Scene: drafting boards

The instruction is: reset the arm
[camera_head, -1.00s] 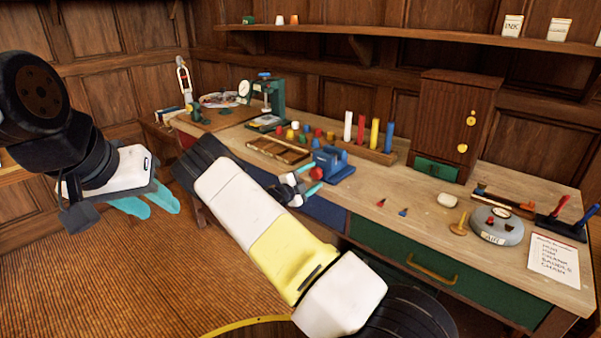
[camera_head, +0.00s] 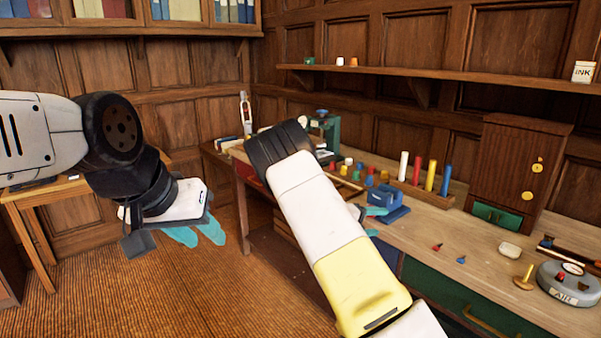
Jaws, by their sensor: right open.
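My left gripper (camera_head: 197,235) hangs at the left over the floor, clear of the workbench. Its two teal fingers point down and right with nothing visible between them; how far they are parted is hard to judge. My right arm, white and yellow, crosses the middle of the picture in front of the bench. My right gripper (camera_head: 373,222) is mostly hidden behind that arm. Its teal fingertips show apart, open and without any held thing, in front of or beside the blue vise (camera_head: 388,200); I cannot tell whether they touch it.
The workbench (camera_head: 450,240) carries colored cylinders in a rack (camera_head: 408,190), a wooden cabinet (camera_head: 515,175), a white lump (camera_head: 510,250) and a grey round weight (camera_head: 568,285). A small wooden table (camera_head: 42,195) stands at the left. The floor (camera_head: 190,290) between is clear.

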